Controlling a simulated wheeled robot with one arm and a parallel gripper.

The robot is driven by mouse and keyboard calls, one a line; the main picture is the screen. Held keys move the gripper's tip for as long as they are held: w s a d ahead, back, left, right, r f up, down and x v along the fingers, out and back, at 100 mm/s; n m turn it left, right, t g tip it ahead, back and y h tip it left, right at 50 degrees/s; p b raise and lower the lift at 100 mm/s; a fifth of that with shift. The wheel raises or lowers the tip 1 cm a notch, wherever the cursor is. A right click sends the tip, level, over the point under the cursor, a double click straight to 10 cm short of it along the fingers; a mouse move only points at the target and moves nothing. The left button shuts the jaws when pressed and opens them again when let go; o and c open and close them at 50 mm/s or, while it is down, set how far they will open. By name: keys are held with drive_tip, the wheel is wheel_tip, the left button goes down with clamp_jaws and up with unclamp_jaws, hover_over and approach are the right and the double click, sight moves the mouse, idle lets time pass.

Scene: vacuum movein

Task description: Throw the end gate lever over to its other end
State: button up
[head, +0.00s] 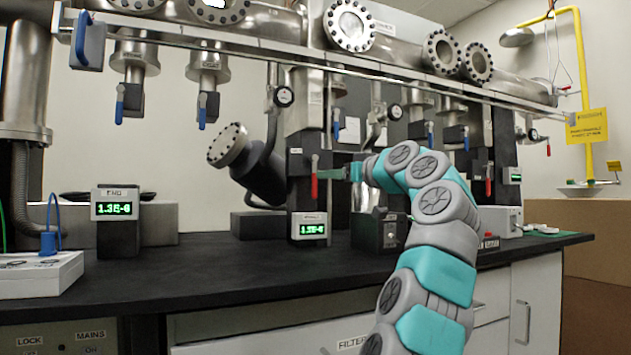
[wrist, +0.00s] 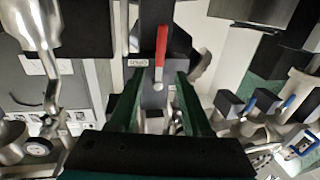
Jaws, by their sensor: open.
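A red lever (head: 314,178) sits on the front of a dark upright block near the middle of the bench. It stands vertical in the head view. In the wrist view the red handle (wrist: 161,47) runs toward the top of the picture from a round silver end, beside a small label too blurred to read. My gripper (head: 330,173) is just right of the lever in the head view. In the wrist view its two green fingers (wrist: 159,82) are open and point toward the lever, with nothing held. I cannot tell whether a finger touches it.
Several blue levers (head: 120,104) hang below the steel pipework. Another red lever (head: 488,181) is on the right. A gauge box (head: 308,229) stands below the middle lever, and a dark box (head: 380,233) sits under my arm. The black bench top (head: 200,275) is clear in front.

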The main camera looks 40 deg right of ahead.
sight(314, 175)
drive_tip(key=shift+w+d+p, duration=0.15)
drive_tip(key=shift+w+p, duration=1.3)
drive_tip(key=shift+w, duration=2.5)
clamp_jaws()
